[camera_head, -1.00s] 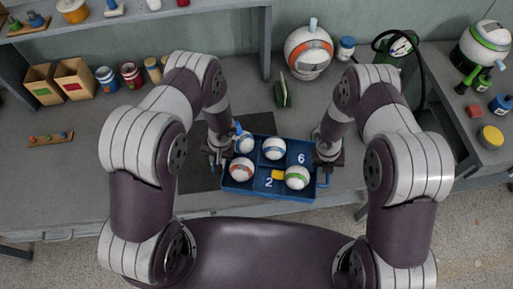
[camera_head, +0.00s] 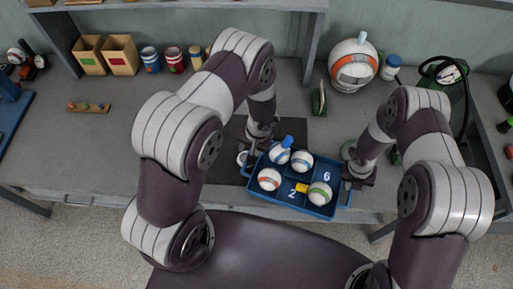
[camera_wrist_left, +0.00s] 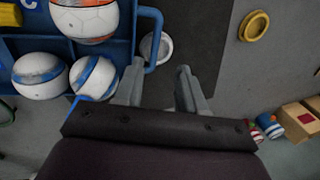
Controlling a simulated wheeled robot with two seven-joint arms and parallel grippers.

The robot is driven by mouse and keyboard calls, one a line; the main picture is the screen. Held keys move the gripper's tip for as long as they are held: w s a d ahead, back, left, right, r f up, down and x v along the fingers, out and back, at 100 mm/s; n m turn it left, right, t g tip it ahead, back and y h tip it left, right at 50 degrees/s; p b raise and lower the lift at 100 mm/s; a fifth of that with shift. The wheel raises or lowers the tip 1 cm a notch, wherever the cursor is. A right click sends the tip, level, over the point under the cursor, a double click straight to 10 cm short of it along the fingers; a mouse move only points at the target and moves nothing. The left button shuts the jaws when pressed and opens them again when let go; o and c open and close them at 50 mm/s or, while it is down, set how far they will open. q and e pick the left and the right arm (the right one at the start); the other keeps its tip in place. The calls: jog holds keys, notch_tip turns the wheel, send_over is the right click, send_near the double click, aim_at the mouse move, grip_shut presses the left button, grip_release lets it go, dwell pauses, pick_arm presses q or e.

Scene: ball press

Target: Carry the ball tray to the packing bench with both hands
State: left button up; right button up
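The blue ball tray (camera_head: 275,199) sits near the front edge of the grey bench, partly over a dark mat. It holds several white balls with coloured bands, including an orange-banded ball (camera_head: 270,179) and a green-banded ball (camera_head: 320,193), plus a yellow block (camera_head: 302,188). My left gripper (camera_head: 247,160) is at the tray's left end. In the left wrist view its fingers (camera_wrist_left: 162,68) are apart; the blue tray handle (camera_wrist_left: 155,35) reaches toward the left fingertip, and I cannot tell if they touch. My right gripper (camera_head: 358,175) is at the right end; its fingers are unclear.
A large orange-banded ball machine (camera_head: 354,66) and a blue jar (camera_head: 391,67) stand at the back. Boxes (camera_head: 121,55) and cans (camera_head: 174,60) stand back left. A yellow ring (camera_wrist_left: 254,25) lies beside the dark mat. The bench's left front is mostly clear.

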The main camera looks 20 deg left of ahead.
jog(key=shift+d, duration=0.1)
jog(key=shift+r, duration=0.3)
pick_arm(q)
jog(key=v, duration=0.7)
jog(key=shift+d+r, duration=0.15)
jog(key=shift+r, duration=0.05)
pick_arm(e)
jog(key=v, duration=1.1)
jog(key=shift+r, duration=0.2)
